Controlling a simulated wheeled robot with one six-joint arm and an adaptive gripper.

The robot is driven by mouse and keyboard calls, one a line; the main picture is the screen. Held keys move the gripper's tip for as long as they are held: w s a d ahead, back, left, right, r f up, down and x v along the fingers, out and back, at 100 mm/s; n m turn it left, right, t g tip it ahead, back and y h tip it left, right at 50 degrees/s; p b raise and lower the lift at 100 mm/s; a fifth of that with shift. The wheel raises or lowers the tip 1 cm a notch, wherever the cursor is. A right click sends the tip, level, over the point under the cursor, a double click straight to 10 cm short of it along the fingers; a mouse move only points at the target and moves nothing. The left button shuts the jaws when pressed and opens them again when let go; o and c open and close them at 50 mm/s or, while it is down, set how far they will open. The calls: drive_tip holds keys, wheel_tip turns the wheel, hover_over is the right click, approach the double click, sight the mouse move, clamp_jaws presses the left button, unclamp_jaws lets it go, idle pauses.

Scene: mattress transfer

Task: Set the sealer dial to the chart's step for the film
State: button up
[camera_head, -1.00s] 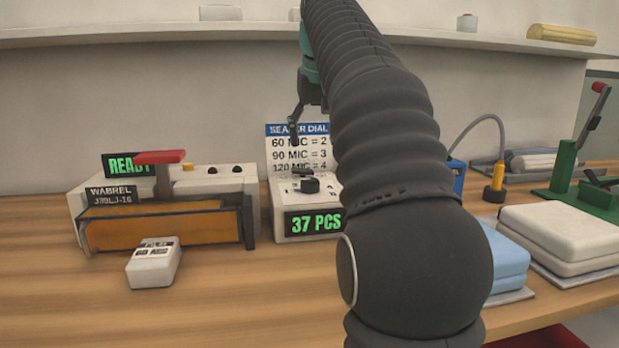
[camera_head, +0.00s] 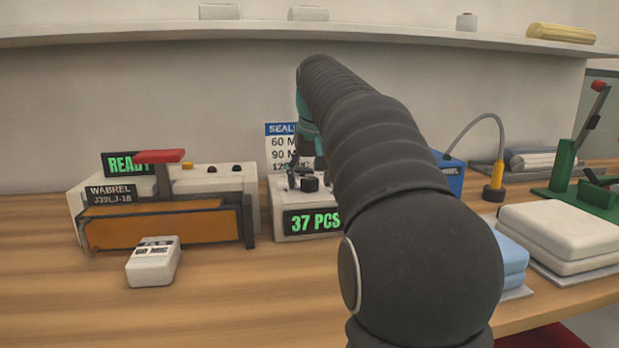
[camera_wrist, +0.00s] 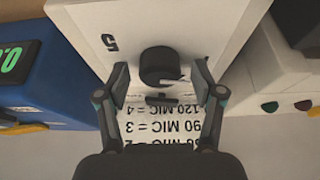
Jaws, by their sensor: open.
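The black sealer dial (camera_head: 309,184) is on top of the white box with the green "37 PCS" display. In the wrist view the dial (camera_wrist: 158,64) lies between the spread fingertips of my open gripper (camera_wrist: 160,72), with gaps on both sides. A "5" is printed beside it; its pointer setting is unclear. The chart (camera_head: 280,147) behind the dial is partly hidden by my arm; in the wrist view it appears upside down (camera_wrist: 150,118), with 90 MIC = 3 and 120 MIC = 4 legible. The film block (camera_head: 152,265), labelled apparently 60 MIC, lies on the bench.
The sealer (camera_head: 165,225) with a red handle and "READY" display stands left of the dial box. A blue box (camera_head: 450,175) is close on its right. White pads (camera_head: 560,235) and blue pads (camera_head: 513,262) lie at right.

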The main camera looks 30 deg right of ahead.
drive_tip(key=shift+c, duration=0.2)
drive_tip(key=c, duration=1.1)
drive_tip(key=m+h, duration=0.1)
drive_tip(key=m, duration=0.3)
drive_tip(key=shift+a+m+g+h, duration=0.15)
drive_tip(key=shift+m+g+h, duration=0.15)
drive_tip(key=shift+h, duration=0.1)
drive_tip(key=shift+w+m+g+h, duration=0.1)
drive_tip(key=shift+m+g+h, duration=0.25)
drive_tip(key=shift+m, duration=0.95)
drive_tip(key=shift+w+m+g+h, duration=0.1)
drive_tip(key=shift+m+g+h, duration=0.25)
drive_tip(key=shift+m, duration=0.95)
drive_tip(key=shift+s, duration=0.1)
